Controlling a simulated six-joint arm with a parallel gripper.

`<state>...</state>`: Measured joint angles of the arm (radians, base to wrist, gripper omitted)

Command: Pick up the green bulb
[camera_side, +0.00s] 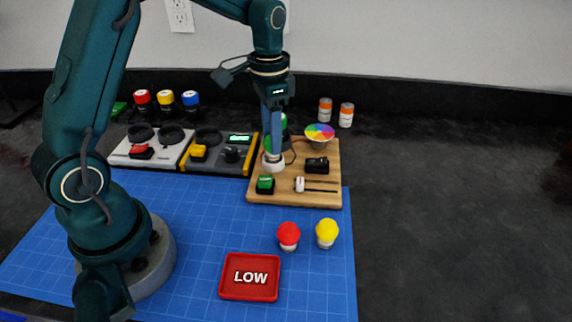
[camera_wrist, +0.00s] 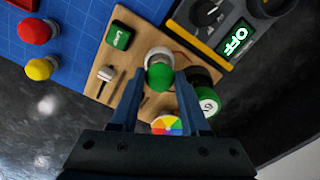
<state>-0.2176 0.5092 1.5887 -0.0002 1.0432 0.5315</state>
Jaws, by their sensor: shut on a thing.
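The green bulb (camera_wrist: 160,77) shows between my fingers in the wrist view. My gripper (camera_wrist: 159,84) points down at the wooden board (camera_side: 294,193) and is shut on the bulb. In the side view my gripper (camera_side: 273,150) stands over the board's left part, and a finger hides much of the bulb (camera_side: 267,144). A white round socket (camera_side: 273,166) is directly below it. I cannot tell whether the bulb is seated in the socket or just above it.
The board also carries a green switch (camera_side: 265,185), a slider (camera_side: 300,184), a black part (camera_side: 317,166) and a colour wheel (camera_side: 320,131). Red (camera_side: 288,234) and yellow (camera_side: 327,231) bulbs stand on the blue mat (camera_side: 190,250) near a red LOW tray (camera_side: 250,291). Two devices stand left.

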